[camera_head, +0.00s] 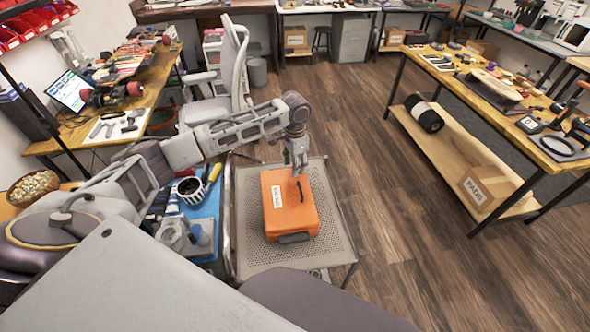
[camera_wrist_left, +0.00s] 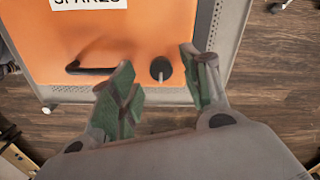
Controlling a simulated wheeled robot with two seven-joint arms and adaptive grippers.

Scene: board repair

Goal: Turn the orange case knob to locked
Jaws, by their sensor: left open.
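The orange case (camera_head: 291,203) lies on a perforated metal cart top (camera_head: 257,254) in the head view. A white label is on its top, and the case also fills much of the left wrist view (camera_wrist_left: 140,32). The dark round knob (camera_wrist_left: 161,69) shows on the case beside a dark handle (camera_wrist_left: 90,70). I cannot tell the knob's setting. My left gripper (camera_head: 298,168) is above the case's far part. In the wrist view its green-padded fingers (camera_wrist_left: 160,92) are open, with the knob in the gap between them, apart from both. My right gripper is not in view.
A blue-topped surface (camera_head: 204,211) with a dark-filled cup (camera_head: 190,188) and tools stands left of the cart. A workbench with a lower shelf and a cardboard box (camera_head: 484,187) stands at right. The wooden floor between is clear.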

